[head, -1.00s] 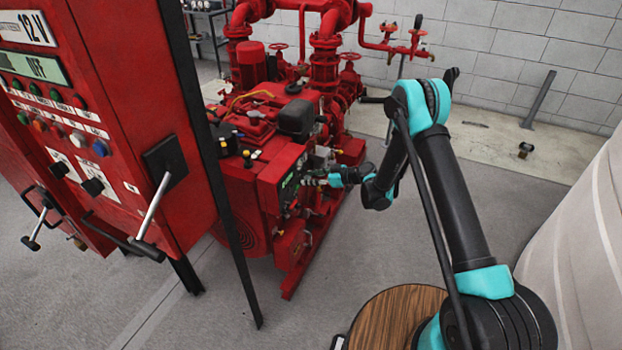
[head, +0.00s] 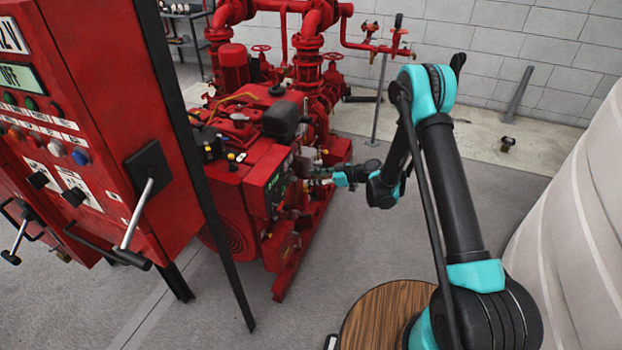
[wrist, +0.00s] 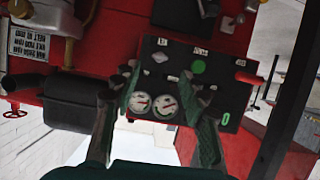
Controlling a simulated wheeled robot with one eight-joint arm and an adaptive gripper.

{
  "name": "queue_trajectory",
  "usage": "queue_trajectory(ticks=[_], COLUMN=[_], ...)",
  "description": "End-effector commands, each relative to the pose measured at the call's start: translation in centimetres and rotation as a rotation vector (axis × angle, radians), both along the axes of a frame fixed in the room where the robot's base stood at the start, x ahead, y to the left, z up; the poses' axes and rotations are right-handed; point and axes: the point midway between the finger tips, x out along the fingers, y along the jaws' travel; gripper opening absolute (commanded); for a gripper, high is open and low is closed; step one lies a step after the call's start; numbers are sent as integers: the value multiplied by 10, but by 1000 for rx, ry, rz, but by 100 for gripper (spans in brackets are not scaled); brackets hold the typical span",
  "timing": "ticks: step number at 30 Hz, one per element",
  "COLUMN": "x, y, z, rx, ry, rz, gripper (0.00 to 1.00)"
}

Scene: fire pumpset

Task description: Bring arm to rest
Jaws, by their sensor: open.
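My arm reaches from the round wooden-topped base at the lower right toward the red fire pump engine (head: 240,205) in the head view. My gripper (head: 318,180) is in front of the engine's dark control panel (head: 279,184), small in that view. In the wrist view the fingers of my gripper (wrist: 160,100) are spread apart with nothing between them. Beyond them the control panel (wrist: 175,62) shows two round gauges (wrist: 152,105), a green button and a lit green digit. I cannot tell the exact gap between fingertips and panel.
A red control cabinet (head: 100,130) with levers stands at the left, with a black post (head: 200,170) beside it. Red pipes (head: 315,45) rise behind the engine. A large pale tank (head: 570,220) is at the right.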

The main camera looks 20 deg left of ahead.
Motion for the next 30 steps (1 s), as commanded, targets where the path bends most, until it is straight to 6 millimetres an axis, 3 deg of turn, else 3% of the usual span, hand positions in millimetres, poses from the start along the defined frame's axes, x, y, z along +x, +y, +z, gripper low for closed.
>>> queue_trajectory(ticks=[8,14,23,30], x=[0,4,-3,-28], y=[0,-20,-95,-163], z=[1,22,82,121], rx=[-1,-46,-196,-307], ry=[2,43,189,304], rz=[-2,-47,-228,-402], gripper=[43,43,43,43])
